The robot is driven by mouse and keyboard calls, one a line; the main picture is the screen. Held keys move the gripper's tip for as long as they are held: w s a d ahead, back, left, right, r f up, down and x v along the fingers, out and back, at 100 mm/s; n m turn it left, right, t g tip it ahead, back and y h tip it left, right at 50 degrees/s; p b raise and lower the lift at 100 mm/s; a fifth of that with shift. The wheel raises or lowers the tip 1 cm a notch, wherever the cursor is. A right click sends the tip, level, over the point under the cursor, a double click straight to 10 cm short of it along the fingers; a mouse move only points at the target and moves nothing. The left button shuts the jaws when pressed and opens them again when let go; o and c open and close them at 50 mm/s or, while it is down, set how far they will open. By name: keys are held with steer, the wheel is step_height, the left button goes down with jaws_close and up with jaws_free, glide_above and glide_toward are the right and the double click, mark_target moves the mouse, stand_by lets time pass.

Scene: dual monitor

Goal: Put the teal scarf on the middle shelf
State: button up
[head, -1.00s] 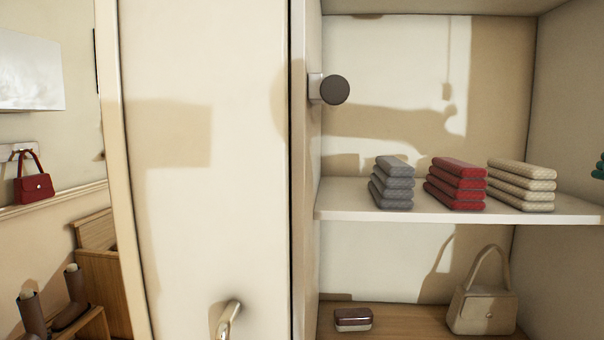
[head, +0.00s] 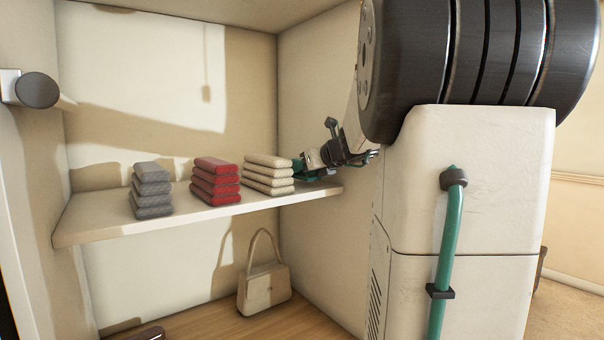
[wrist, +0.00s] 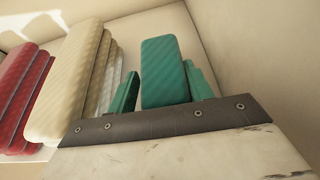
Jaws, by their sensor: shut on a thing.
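The teal scarf (wrist: 165,72) is a folded, ribbed slab in the wrist view. My gripper (wrist: 162,70) is shut on it, with a teal finger on each side. In the head view my gripper (head: 308,170) reaches in at the right end of the shelf with stacks (head: 130,230). There the teal scarf is small and partly hidden by my gripper, right of the cream stack (head: 268,175). I cannot tell whether the scarf touches the shelf board.
A red stack (head: 215,180) and a grey stack (head: 151,190) stand further left on the shelf. The cabinet's right side wall is close to my gripper. A beige handbag (head: 264,287) stands on the wooden board below. A round dark knob (head: 38,90) is at the left.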

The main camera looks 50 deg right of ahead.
steer(key=shift+w+f, duration=0.2)
steer(key=shift+f, duration=0.55)
steer(key=shift+f, duration=0.15)
steer(key=o, duration=1)
steer(key=shift+c, duration=0.2)
steer(key=shift+s+r, duration=0.2)
steer(key=shift+r, duration=0.1)
steer(key=v, duration=1.1)
steer(key=shift+s, duration=0.3)
steer(key=shift+a, duration=0.1)
